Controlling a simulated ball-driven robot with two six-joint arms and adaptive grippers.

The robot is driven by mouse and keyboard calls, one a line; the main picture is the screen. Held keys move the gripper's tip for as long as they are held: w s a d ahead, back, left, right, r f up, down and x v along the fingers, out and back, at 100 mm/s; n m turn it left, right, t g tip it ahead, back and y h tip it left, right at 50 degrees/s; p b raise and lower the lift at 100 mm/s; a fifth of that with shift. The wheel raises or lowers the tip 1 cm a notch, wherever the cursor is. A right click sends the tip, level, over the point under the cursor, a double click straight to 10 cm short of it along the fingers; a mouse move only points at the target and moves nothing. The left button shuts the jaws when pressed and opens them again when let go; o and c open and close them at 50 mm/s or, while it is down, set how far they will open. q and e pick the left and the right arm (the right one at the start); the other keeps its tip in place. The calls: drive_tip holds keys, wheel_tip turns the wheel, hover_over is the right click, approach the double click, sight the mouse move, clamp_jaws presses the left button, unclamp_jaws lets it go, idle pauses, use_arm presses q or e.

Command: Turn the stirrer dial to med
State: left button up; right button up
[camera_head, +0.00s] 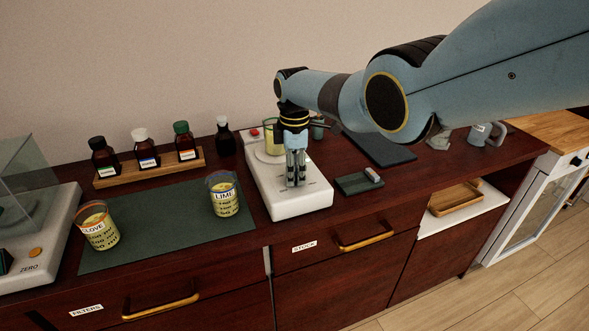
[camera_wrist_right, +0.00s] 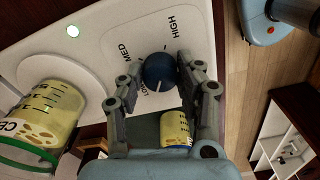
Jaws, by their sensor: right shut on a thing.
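The white stirrer (camera_head: 300,207) stands mid-counter with a beaker (camera_head: 273,143) on its plate. In the right wrist view its dial (camera_wrist_right: 158,72) is a round dark blue knob with a white pointer line. LOW, MED (camera_wrist_right: 124,52) and HIGH (camera_wrist_right: 173,27) are printed around it. The pointer line shows at the knob's lower edge, nearer LOW than HIGH; its exact direction is hard to tell. My right gripper (camera_head: 296,182) points down over the stirrer's front. In the right wrist view its fingers (camera_wrist_right: 160,70) are shut on the dial from both sides. My left gripper is not in view.
LIME (camera_head: 223,197) and CLOVE (camera_head: 98,228) beakers stand on a green mat (camera_head: 165,236) to the left. A wooden rack (camera_head: 150,173) of bottles and a dark bottle (camera_head: 225,138) are behind. A small dark tray (camera_head: 355,187) sits close right of the stirrer.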

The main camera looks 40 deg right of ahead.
drive_tip(key=m, duration=0.5)
drive_tip(key=shift+m, duration=0.3)
drive_tip(key=m, duration=0.4)
drive_tip(key=shift+p, duration=0.4)
drive_tip(key=m, duration=0.9)
drive_tip(key=shift+m, duration=0.7)
drive_tip(key=o, duration=1.2)
drive_tip(key=shift+c, duration=0.2)
